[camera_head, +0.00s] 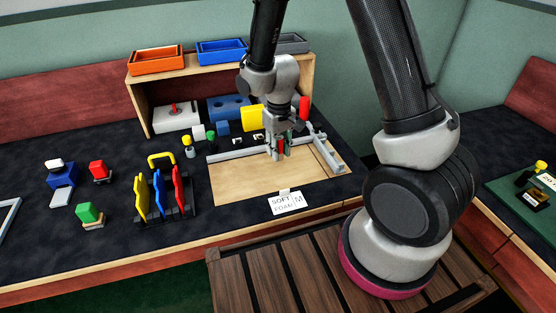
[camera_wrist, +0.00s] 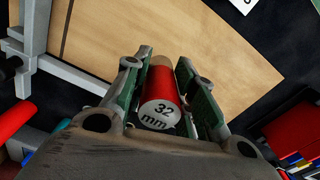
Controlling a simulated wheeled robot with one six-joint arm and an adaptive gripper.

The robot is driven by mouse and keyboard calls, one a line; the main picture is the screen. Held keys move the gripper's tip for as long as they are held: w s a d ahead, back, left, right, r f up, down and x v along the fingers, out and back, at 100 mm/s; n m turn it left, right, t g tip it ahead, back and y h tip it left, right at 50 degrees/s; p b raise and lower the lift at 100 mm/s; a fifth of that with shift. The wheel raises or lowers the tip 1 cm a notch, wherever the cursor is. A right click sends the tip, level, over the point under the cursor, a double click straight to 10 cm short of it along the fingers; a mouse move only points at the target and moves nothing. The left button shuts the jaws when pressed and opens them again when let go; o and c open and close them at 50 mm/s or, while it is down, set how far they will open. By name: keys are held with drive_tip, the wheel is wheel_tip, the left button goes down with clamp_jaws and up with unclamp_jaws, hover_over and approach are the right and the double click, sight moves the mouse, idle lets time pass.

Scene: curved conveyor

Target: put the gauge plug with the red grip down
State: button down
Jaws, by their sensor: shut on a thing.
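The gauge plug with the red grip (camera_wrist: 163,88) is between the green-padded fingers of my gripper (camera_wrist: 170,88). Its grey end cap reads "32 mm" and faces the wrist camera. In the head view my gripper (camera_head: 279,151) is over the wooden board (camera_head: 240,179), shut on the plug, and only a bit of red (camera_head: 281,146) shows between the fingers. I cannot tell whether the plug's lower end touches the board.
A grey rail (camera_head: 238,154) and a grey clamp frame (camera_head: 325,152) border the board. A yellow block (camera_head: 251,118) and small plugs stand behind it. A rack with coloured handles (camera_head: 158,195) stands left. A "soft foam M" card (camera_head: 286,203) lies at the board's front. The board's front left is clear.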

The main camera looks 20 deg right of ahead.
drive_tip(key=shift+f, duration=2.05)
drive_tip(key=shift+f, duration=0.15)
drive_tip(key=c, duration=1.2)
unclamp_jaws()
